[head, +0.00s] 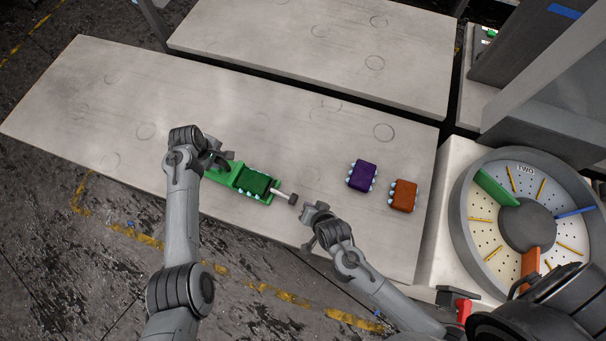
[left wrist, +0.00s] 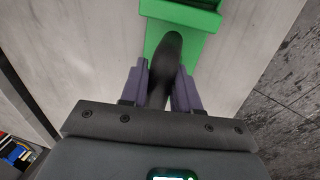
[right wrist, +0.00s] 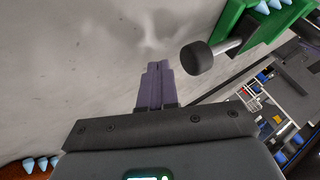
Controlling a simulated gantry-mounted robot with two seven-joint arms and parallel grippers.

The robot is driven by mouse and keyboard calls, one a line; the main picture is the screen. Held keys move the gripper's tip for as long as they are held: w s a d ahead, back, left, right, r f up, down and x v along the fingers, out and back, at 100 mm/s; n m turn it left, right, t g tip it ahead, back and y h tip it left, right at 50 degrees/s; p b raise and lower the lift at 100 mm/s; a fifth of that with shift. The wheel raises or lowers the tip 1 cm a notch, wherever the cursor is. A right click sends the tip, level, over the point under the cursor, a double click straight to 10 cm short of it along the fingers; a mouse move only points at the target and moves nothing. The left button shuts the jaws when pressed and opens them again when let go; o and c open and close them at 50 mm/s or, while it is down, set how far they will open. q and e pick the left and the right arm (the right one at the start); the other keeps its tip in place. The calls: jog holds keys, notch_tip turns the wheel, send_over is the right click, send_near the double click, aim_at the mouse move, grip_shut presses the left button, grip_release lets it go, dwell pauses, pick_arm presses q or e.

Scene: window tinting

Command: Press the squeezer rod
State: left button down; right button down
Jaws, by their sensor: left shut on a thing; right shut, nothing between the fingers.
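The green squeezer (head: 223,178) lies near the table's front edge with a dark green block (head: 253,182) with pale blue knobs in it. Its squeezer rod (head: 283,194) sticks out to the right and ends in a dark round knob (head: 293,199). My left gripper (head: 222,160) is at the squeezer's left end; in the left wrist view it is shut on the squeezer's black handle (left wrist: 168,60). My right gripper (head: 308,210) is shut and empty, just right of the knob. In the right wrist view its fingertips (right wrist: 158,70) are beside the knob (right wrist: 196,58), apart from it.
A purple block (head: 362,175) and an orange block (head: 403,195) stand on the table right of the squeezer. A round dial (head: 525,220) with coloured dividers stands beyond the table's right edge. The table (head: 110,110) is clear at the left and behind the squeezer.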

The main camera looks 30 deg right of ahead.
aim_at(295, 202)
jog(key=shift+w+a+r, duration=0.15)
jog(key=shift+w+a, duration=0.55)
jog(key=shift+w, duration=0.1)
jog(key=shift+w+a, duration=1.3)
jog(key=shift+w, duration=0.2)
pick_arm(q)
jog(key=shift+s+d, duration=0.1)
pick_arm(e)
jog(key=shift+s, duration=0.1)
jog(key=shift+s+d, duration=0.1)
jog(key=shift+d, duration=0.05)
jog(key=shift+s+d, duration=0.2)
jog(key=shift+s, duration=0.05)
jog(key=s+d, duration=0.2)
jog(key=s, duration=0.1)
jog(key=shift+r, duration=0.1)
jog(key=v, duration=0.9)
jog(key=shift+d, duration=0.2)
